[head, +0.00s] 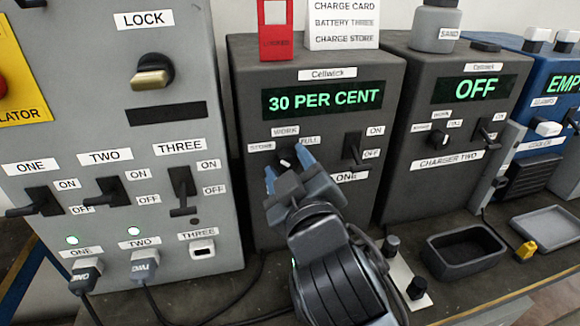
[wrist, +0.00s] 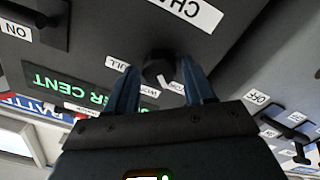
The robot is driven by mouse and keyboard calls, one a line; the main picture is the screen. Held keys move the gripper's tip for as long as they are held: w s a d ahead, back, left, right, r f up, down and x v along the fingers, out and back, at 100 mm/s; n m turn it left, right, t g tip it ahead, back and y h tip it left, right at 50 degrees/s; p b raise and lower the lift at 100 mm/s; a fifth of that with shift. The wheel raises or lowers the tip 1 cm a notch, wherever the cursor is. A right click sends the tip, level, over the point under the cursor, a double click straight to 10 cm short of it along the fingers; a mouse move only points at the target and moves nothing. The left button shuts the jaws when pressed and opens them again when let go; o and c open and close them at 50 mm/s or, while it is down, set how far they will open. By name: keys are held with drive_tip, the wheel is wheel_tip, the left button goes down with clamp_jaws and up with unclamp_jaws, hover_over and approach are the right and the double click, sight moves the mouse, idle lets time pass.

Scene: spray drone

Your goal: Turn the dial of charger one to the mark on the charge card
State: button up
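Charger one (head: 330,215) is a dark box with a green display (head: 325,99) reading 30 PER CENT. Its dial (wrist: 158,66) is a dark round knob with a white pointer mark; labels STORE, WORK and FULL stand around it. My gripper (head: 288,170) is at the dial, largely hiding it in the head view. In the wrist view its blue fingers (wrist: 160,85) are apart, one on each side of the dial; I cannot tell whether they touch it. The exact pointer setting is unclear. The charge card (head: 342,24) on top reads BATTERY THREE, CHARGE STORE.
Charger one's ON/OFF lever (head: 353,148) is right of the dial. Charger two (head: 442,150), reading OFF, stands further right. A grey switch panel (head: 120,235) with levers and plugged cables is on the left. A black tray (head: 465,262) and small knobs sit on the bench.

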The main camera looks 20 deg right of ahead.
drive_tip(key=shift+o, duration=0.9)
drive_tip(key=s+b, duration=0.1)
drive_tip(key=s, duration=0.6)
drive_tip(key=shift+s+a, duration=0.35)
drive_tip(key=shift+s, duration=0.05)
drive_tip(key=shift+f, duration=0.1)
drive_tip(key=s+d+f+m+g+y, duration=0.1)
drive_tip(key=s+d+f, duration=0.2)
drive_tip(key=s+f, duration=0.55)
drive_tip(key=s+d+f+m+g+y, duration=0.2)
drive_tip(key=s+f, duration=0.4)
drive_tip(key=s, duration=0.6)
drive_tip(key=s+d+r+m+h, duration=0.1)
drive_tip(key=s+d+m, duration=0.2)
drive_tip(key=s, duration=0.8)
drive_tip(key=shift+s+d+r, duration=0.15)
drive_tip(key=shift+s+d, duration=0.1)
drive_tip(key=shift+s, duration=0.15)
